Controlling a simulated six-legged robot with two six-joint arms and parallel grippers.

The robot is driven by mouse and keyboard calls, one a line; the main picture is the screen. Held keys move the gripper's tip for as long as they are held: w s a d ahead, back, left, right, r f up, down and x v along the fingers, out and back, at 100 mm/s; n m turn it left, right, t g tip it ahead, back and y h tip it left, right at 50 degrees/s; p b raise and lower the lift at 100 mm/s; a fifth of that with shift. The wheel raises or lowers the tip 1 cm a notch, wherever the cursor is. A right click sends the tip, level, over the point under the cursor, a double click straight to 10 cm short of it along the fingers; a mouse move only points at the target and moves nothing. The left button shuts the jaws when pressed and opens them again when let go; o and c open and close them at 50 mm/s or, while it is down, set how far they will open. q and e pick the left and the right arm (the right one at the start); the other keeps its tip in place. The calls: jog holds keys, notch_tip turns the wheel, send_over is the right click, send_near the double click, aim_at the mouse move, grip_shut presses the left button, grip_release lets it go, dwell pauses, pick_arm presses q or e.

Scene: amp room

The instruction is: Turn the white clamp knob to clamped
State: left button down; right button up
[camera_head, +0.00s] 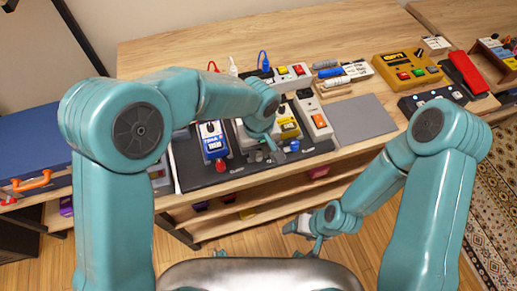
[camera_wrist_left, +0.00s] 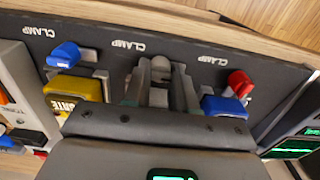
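The white clamp knob (camera_wrist_left: 161,68) looks pale grey in the left wrist view, on the black board beside a CLAMP label. My left gripper (camera_wrist_left: 160,88) has one finger on each side of it; the fingers are apart, and I see no clear contact. In the head view, my left gripper (camera_head: 277,153) is low over the front of the board (camera_head: 222,181) and hides the white knob. A blue knob (camera_wrist_left: 64,55) and a red knob (camera_wrist_left: 240,83) flank it in the wrist view. My right gripper (camera_head: 302,229) hangs in front of the bench, its fingers unclear.
A blue pedal (camera_head: 213,141) and a yellow pedal (camera_head: 288,128) stand on the board behind the clamps. A grey mat (camera_head: 362,119) lies to the right. A blue case (camera_head: 35,150) is at far left. The floor in front is clear.

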pick_arm(q)
jog(key=shift+m, duration=0.4)
jog(key=m+b, duration=0.1)
jog(key=m, duration=0.1)
jog(key=shift+m, duration=0.4)
jog(key=m, duration=0.4)
jog(key=shift+r+m, duration=0.1)
jog(key=shift+m, duration=0.2)
jog(key=m, duration=0.4)
jog(key=shift+m, duration=0.3)
jog(key=m, duration=0.4)
jog(key=shift+w+m+p, duration=0.1)
jog(key=shift+m+p, duration=0.25)
jog(key=shift+m, duration=0.35)
